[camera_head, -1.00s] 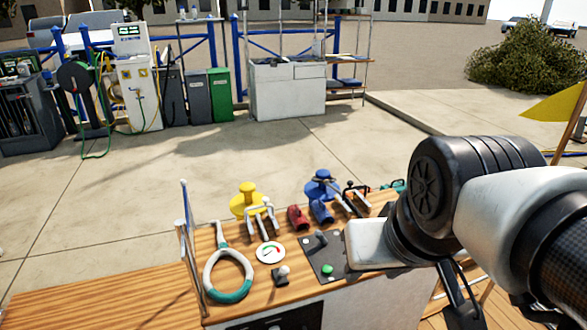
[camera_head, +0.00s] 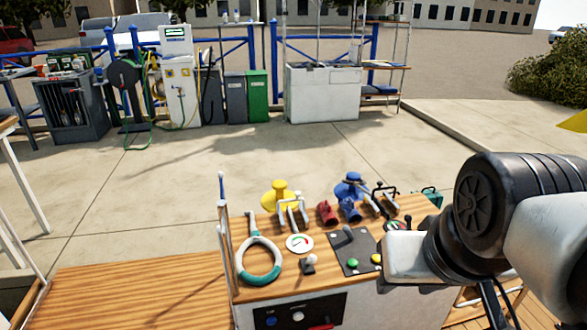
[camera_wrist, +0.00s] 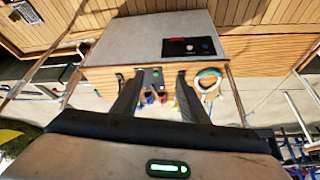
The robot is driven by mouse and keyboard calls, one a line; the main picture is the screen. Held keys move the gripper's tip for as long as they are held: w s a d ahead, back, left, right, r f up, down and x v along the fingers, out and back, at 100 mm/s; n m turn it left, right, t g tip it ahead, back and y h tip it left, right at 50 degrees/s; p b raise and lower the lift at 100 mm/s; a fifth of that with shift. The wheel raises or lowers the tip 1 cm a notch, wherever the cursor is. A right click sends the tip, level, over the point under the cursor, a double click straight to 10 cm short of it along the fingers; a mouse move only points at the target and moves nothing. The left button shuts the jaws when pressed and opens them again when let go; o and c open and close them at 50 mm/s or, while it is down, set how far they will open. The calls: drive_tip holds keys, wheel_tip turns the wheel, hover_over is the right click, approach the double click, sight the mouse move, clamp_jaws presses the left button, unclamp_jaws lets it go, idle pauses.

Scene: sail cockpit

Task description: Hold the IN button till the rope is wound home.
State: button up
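A dark control plate (camera_head: 357,251) lies on the wooden console top, with a grey lever, a green button (camera_head: 352,263) and a yellow button (camera_head: 376,258). I cannot read any label, so I cannot tell which is the IN button. My gripper's pale body (camera_head: 404,262) is just right of the plate; its fingers are hidden in the head view. In the wrist view my gripper (camera_wrist: 160,76) has its two fingers spread and empty, with the console top beyond them. A yellow winch (camera_head: 280,195) and a blue winch (camera_head: 350,187) stand at the back edge. I cannot make out the rope.
A white and teal ring handle (camera_head: 259,262), a round gauge (camera_head: 299,243) and a small lever (camera_head: 309,264) are left of the plate. Red (camera_head: 327,212) and blue clutches stand behind it. A black switch panel (camera_head: 298,315) is on the console front. A post stands at the left edge.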

clamp_jaws()
idle(1.6)
